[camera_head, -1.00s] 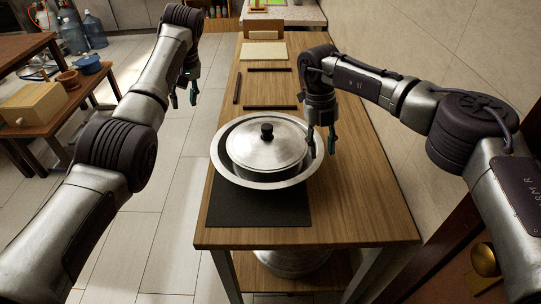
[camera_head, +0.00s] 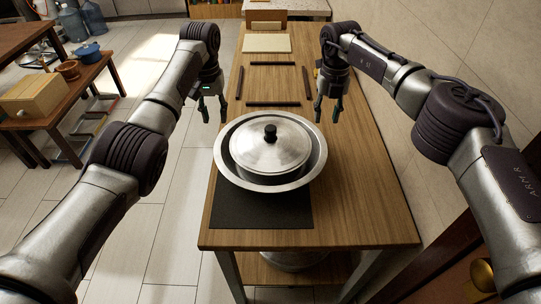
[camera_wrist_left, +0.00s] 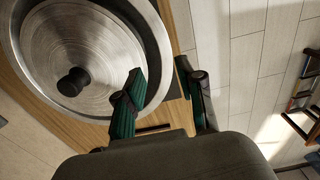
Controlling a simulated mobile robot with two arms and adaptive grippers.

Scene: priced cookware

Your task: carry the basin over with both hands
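The wide silver basin (camera_head: 229,172) stands on the wooden table, partly over a black mat (camera_head: 262,210). A lidded pot (camera_head: 270,150) with a black knob sits inside it. My left gripper (camera_head: 212,110) is open, above the basin's back left side near the table's left edge. My right gripper (camera_head: 328,110) is open and empty, just beyond the basin's back right rim. Neither gripper visibly holds the rim.
Several dark strips (camera_head: 273,104) outline a bare rectangle on the table behind the basin. A pale board (camera_head: 267,43) lies farther back. A wall runs along the right. A side table with a wooden box (camera_head: 35,95) and pots stands left across the floor.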

